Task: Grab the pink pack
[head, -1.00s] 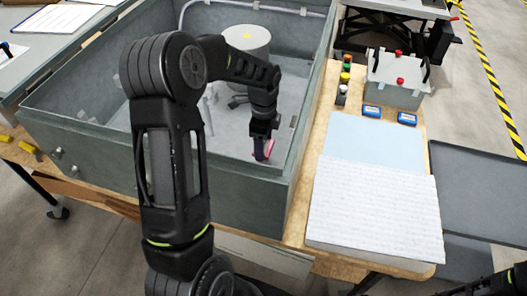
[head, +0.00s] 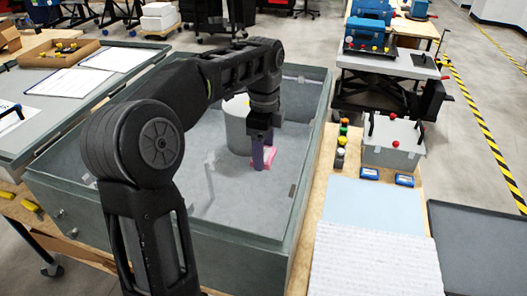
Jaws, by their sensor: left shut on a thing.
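The pink pack (head: 268,154) is inside the open grey analyser housing (head: 250,226), near its right side, low over or at the floor. My left gripper (head: 262,160) points down and is shut on the pink pack. The fingers hide part of the pack, and I cannot tell whether it touches the floor. My right gripper is out of the picture.
A grey cylinder (head: 236,128) stands in the housing just behind my left gripper. To the right, a wooden bench holds a white pad (head: 370,262), blue boxes (head: 369,173) and a grey box with red knobs (head: 393,150).

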